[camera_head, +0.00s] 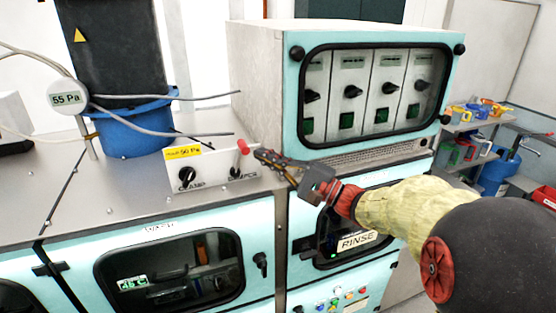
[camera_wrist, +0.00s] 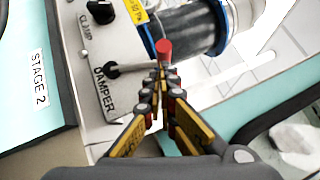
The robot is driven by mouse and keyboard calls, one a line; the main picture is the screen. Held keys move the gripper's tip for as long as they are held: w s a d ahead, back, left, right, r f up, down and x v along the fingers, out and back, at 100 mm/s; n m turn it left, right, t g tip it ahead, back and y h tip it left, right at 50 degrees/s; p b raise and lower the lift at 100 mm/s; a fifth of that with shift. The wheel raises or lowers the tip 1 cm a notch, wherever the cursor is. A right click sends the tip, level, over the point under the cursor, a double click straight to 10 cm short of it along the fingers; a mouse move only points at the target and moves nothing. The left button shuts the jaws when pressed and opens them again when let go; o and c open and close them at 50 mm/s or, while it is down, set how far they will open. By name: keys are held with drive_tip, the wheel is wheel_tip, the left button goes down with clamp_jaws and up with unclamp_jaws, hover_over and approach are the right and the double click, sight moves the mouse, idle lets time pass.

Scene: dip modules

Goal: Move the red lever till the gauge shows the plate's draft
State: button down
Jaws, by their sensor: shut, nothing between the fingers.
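The red lever (camera_head: 243,147) sticks up from the right end of a small pale panel (camera_head: 215,178), above a DAMPER label. In the wrist view the lever's red grip (camera_wrist: 164,47) shows just beyond the fingertips, with its metal arm (camera_wrist: 130,67) leading left. My gripper (camera_head: 258,155) is shut and empty, its tips close to the lever's right side; I cannot tell whether they touch. The round gauge (camera_head: 67,99) reads 55 Pa. The yellow plate (camera_head: 183,152) carries a Pa figure whose first digit is hard to read; it also shows in the wrist view (camera_wrist: 131,10).
A black CLAMP knob (camera_head: 187,176) sits left of the lever on the same panel. Behind stand a blue duct collar (camera_head: 135,130) and grey hoses. A teal control cabinet (camera_head: 290,90) rises close behind my gripper. The steel top is clear in front left.

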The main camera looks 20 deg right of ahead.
drive_tip(key=shift+w+a, duration=0.2)
drive_tip(key=shift+w, duration=0.05)
drive_tip(key=shift+a+r+b, duration=0.15)
drive_tip(key=shift+a+b, duration=0.2)
drive_tip(key=shift+b, duration=0.35)
drive_tip(key=shift+s+a+r+n+g, duration=0.1)
drive_tip(key=shift+a+r+n+g, duration=0.1)
drive_tip(key=shift+r+n+g, duration=0.1)
drive_tip(key=shift+f, duration=0.1)
